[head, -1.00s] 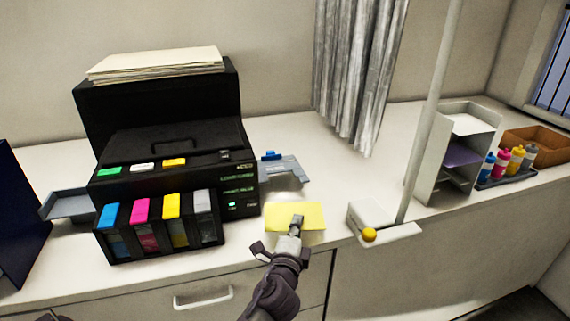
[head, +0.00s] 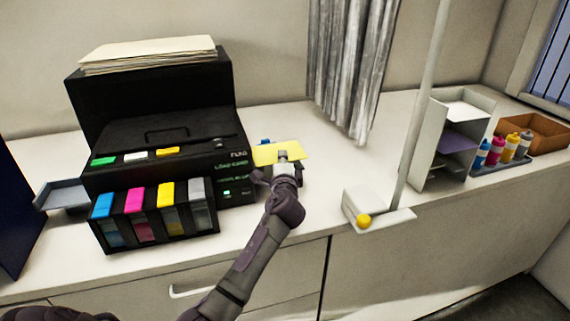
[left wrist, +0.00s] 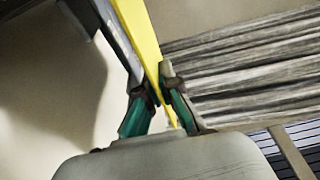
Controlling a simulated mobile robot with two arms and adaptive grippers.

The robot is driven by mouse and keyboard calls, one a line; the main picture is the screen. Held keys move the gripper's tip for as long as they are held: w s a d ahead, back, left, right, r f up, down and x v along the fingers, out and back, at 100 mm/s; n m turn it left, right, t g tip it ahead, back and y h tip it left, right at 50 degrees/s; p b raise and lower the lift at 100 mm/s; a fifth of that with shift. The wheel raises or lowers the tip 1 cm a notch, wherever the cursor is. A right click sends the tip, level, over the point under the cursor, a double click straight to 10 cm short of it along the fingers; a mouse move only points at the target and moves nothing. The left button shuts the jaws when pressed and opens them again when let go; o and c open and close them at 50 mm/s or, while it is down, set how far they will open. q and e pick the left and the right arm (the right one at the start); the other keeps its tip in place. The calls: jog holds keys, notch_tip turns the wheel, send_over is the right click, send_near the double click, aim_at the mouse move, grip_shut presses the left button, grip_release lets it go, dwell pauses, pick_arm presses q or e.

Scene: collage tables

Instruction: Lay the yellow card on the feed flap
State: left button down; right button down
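The yellow card (head: 278,153) is in my left gripper (head: 284,160), which is shut on its near edge. The card is over the grey feed flap at the printer's right side and hides most of it. A small blue piece of the flap (head: 264,142) shows behind the card. In the left wrist view the card (left wrist: 138,38) is seen nearly edge-on between the fingers (left wrist: 157,90), with the grey flap (left wrist: 113,32) close alongside it. I cannot tell whether card and flap touch. My right gripper is not in view.
The black printer (head: 150,110) with coloured ink tanks stands just left of the gripper. A white stand with a yellow knob (head: 363,221) and a pole is to the right. A shelf tray (head: 460,140), bottles and a brown box stand farther right. The counter between is clear.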

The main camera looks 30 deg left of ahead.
pick_arm(q)
jog(key=f+b, duration=0.1)
jog(key=w+a+f+b, duration=0.1)
jog(key=a+f+b, duration=0.1)
jog(key=shift+w+f, duration=0.1)
jog(key=shift+w, duration=0.25)
jog(key=shift+f+b, duration=0.4)
jog(key=shift+f, duration=0.3)
jog(key=c, duration=1.2)
grip_release()
jog(key=shift+c, duration=0.2)
jog(key=shift+s+d, duration=0.1)
jog(key=shift+s+d, duration=0.2)
jog(key=shift+s, duration=0.05)
jog(key=v, duration=1.1)
jog(key=shift+s, duration=0.15)
